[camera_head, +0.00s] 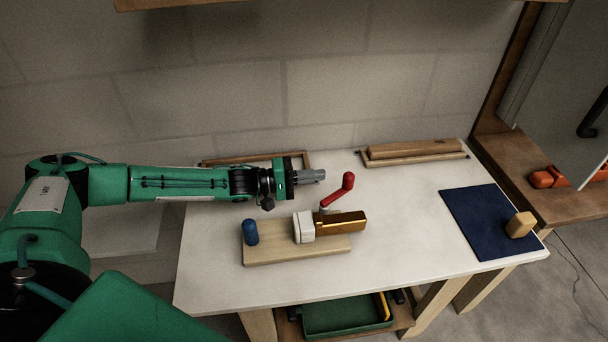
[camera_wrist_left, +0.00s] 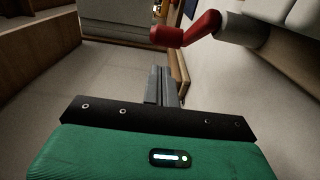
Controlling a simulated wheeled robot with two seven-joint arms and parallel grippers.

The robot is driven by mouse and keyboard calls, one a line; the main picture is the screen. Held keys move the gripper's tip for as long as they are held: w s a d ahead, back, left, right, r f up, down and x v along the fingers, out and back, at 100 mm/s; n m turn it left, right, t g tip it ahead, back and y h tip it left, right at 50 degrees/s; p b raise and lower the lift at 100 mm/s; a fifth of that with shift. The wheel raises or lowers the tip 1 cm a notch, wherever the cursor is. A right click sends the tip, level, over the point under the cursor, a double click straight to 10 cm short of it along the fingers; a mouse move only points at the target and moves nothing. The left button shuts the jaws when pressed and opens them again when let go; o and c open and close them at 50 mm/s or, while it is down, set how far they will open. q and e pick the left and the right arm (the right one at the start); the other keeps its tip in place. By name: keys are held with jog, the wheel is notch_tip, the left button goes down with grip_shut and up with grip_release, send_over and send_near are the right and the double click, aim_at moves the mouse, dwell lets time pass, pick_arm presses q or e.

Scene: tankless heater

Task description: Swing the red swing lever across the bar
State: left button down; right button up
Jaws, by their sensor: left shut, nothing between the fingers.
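The red swing lever (camera_head: 345,192) is mounted on a white block beside a brass-coloured bar (camera_head: 340,222) on a light wooden board (camera_head: 270,254). It points up and to the right, with a thick red knob at its free end. The lever also shows at the top of the left wrist view (camera_wrist_left: 198,34), with its grey-white pivot to the right. My left gripper (camera_head: 322,175) is shut and empty. It is to the left of the lever's knob, with a visible gap between them. Its shut fingers also show in the left wrist view (camera_wrist_left: 160,86). My right gripper is not in view.
A blue peg (camera_head: 250,232) stands on the board's left end. A wooden frame (camera_head: 225,160) lies behind my left gripper. A wooden block on a strip (camera_head: 415,151) lies at the back. A navy mat (camera_head: 475,222) carries a wooden block (camera_head: 520,224) at right.

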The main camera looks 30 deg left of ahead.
pick_arm(q)
jog(key=shift+p+x, duration=0.3)
jog(key=shift+x, duration=2.15)
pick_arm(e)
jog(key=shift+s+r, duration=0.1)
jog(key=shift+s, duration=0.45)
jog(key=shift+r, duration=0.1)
